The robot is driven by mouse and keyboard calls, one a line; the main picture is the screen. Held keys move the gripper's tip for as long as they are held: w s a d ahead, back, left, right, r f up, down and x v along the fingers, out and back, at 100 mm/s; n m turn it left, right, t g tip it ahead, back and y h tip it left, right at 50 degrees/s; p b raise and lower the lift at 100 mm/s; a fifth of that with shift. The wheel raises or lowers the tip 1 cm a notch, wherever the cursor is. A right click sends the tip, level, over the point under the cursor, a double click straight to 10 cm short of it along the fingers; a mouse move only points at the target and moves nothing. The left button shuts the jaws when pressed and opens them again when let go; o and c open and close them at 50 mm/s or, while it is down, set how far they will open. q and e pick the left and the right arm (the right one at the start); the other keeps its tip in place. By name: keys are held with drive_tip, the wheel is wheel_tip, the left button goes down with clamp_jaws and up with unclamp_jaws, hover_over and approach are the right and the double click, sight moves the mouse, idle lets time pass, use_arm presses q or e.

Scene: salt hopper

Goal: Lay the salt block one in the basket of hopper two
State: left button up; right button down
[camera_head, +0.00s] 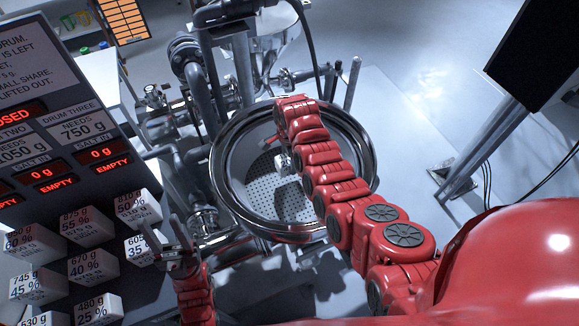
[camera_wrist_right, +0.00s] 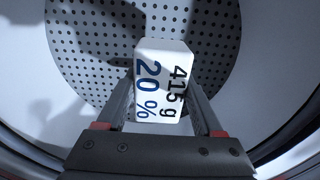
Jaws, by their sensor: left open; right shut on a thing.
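My right gripper (camera_wrist_right: 163,110) is shut on a white salt block (camera_wrist_right: 165,75) printed "415 g" and "20 %". It holds the block over the perforated floor of a round metal basket (camera_head: 232,205). In the head view the block (camera_head: 283,162) is small and partly hidden by my right arm. I cannot tell whether it touches the basket floor. No hopper number is readable on the basket. My left gripper (camera_head: 170,235) is open and empty, left of the basket and beside the white blocks.
Several labelled white blocks (camera_head: 88,227) stand at the lower left. The panel (camera_head: 75,140) shows drums two and three at 0 g, "EMPTY". Pipes and valves (camera_head: 190,75) crowd the back and left of the basket. A dark screen (camera_head: 530,55) stands at right over free floor.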

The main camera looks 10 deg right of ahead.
sight(289, 169)
drive_tip(key=shift+w+f, duration=0.1)
drive_tip(key=shift+f, duration=2.15)
drive_tip(key=shift+f+b, duration=0.15)
drive_tip(key=shift+b, duration=0.15)
drive_tip(key=shift+c, duration=0.2)
unclamp_jaws()
